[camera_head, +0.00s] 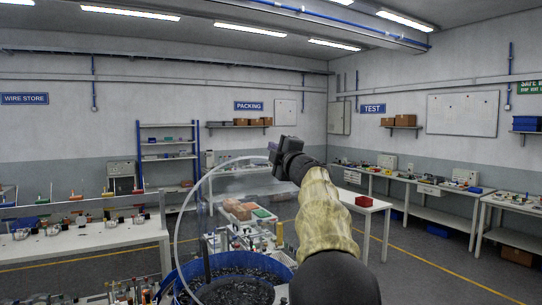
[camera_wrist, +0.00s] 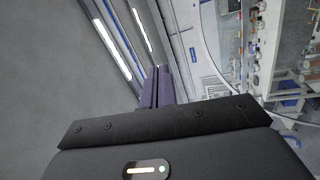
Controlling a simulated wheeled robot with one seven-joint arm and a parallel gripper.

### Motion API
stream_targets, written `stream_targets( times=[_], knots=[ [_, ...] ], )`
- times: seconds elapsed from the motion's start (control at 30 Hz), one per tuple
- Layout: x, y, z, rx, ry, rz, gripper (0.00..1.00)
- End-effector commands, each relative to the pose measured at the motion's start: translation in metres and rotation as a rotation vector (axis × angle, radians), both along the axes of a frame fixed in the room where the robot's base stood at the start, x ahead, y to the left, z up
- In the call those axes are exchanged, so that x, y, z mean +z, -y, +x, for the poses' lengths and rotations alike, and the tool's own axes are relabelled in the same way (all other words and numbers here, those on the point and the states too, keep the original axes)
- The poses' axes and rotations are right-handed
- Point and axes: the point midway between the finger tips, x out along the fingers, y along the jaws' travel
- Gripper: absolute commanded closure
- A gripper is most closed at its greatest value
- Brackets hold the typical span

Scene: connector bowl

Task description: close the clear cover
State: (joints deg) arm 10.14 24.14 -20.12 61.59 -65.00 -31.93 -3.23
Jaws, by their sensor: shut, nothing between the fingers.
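The clear cover (camera_head: 176,228) stands raised in the head view, seen mainly as a thin pale curved rim. It rises from the blue bowl (camera_head: 284,268), which holds many small dark pieces. The top of the rim runs up close to my gripper (camera_head: 273,152); I cannot tell whether they touch. In the wrist view my gripper's fingers (camera_wrist: 157,88) are together and empty, pointing up towards the ceiling lights. A thin curved line to their right in that view looks like the cover's rim (camera_wrist: 207,55).
Small parts and boxes (camera_head: 240,210) crowd the bench behind the bowl. A white table (camera_head: 362,203) with a red box stands right of my arm. Another workbench (camera_head: 85,240) is at the left. The air above and left of my gripper is clear.

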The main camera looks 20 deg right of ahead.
Motion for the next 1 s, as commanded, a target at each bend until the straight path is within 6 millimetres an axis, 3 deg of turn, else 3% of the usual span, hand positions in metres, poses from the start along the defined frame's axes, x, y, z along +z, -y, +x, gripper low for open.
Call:
stream_targets(
  times=[0.27, 0.4, 0.53, 0.77, 1.0],
  knots=[
    [0.014, 0.035, -0.019, -0.039, 0.148, 0.647, 1.00],
    [0.006, 0.046, -0.028, -0.024, 0.180, 1.031, 1.00],
    [-0.009, 0.045, -0.034, 0.012, 0.170, 1.386, 1.00],
    [-0.039, 0.007, -0.041, 0.114, 0.035, 1.995, 1.00],
    [-0.055, -0.072, -0.058, 0.241, -0.283, 2.532, 1.00]
  ],
)
